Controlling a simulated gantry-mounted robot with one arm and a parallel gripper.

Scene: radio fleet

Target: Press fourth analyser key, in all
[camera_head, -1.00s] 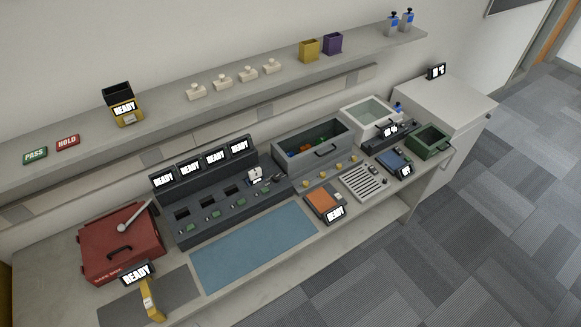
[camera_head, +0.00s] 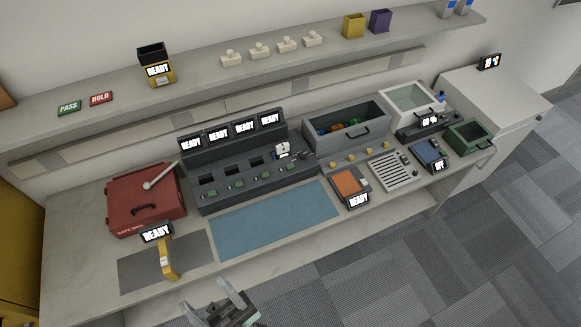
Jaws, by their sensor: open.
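A dark unit with four bays (camera_head: 228,208), which looks like the analyser, stands at the back middle of the bench. Each bay has a screen reading READY, and small green keys run along its front. The fourth bay at the right end has a lit READY screen (camera_head: 270,117), a white item (camera_head: 283,148) in it, and a small green key (camera_head: 291,167) in front. My gripper (camera_head: 206,296) is at the bottom edge of the view, open and empty, in front of the bench and well apart from the unit.
A blue mat (camera_head: 275,222) lies clear before the unit. A red case (camera_head: 146,203) and a yellow-handled tool (camera_head: 166,258) are left. An orange-topped device (camera_head: 347,184), a slotted tray (camera_head: 394,172) and a grey bin (camera_head: 365,135) are right. A shelf (camera_head: 200,90) runs above.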

